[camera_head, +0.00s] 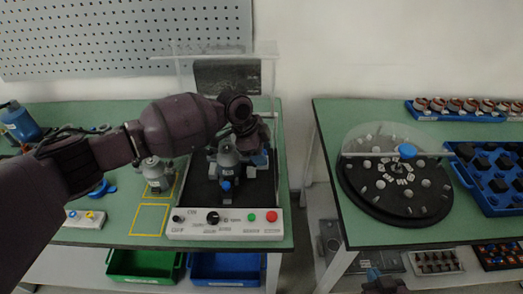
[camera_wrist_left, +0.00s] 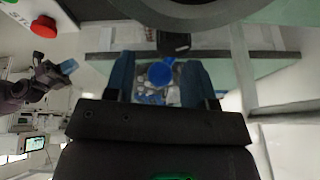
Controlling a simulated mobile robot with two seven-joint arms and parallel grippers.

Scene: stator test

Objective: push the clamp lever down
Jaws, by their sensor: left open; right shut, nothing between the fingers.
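The test station (camera_head: 187,226) is a white box with a dark bed, a control panel and a clear cover behind. A grey conical part (camera_head: 228,153) stands on it, with a small blue piece (camera_head: 225,185) in front. My left gripper (camera_head: 237,158) is open, its blue fingers low around the grey part. In the left wrist view, a round blue piece (camera_wrist_left: 160,73) shows between the open fingers, with a dark piece (camera_wrist_left: 173,42) beyond. I cannot tell which piece is the clamp lever; my arm hides part of the station. My right gripper (camera_head: 374,275) is shut and empty, low at the bottom.
A red button (camera_head: 271,216) and a green button sit on the front panel. A second grey part (camera_head: 156,172) stands left in yellow markings. A round black turntable (camera_head: 362,200) with a clear cover and blue trays stand on the right table, across a gap.

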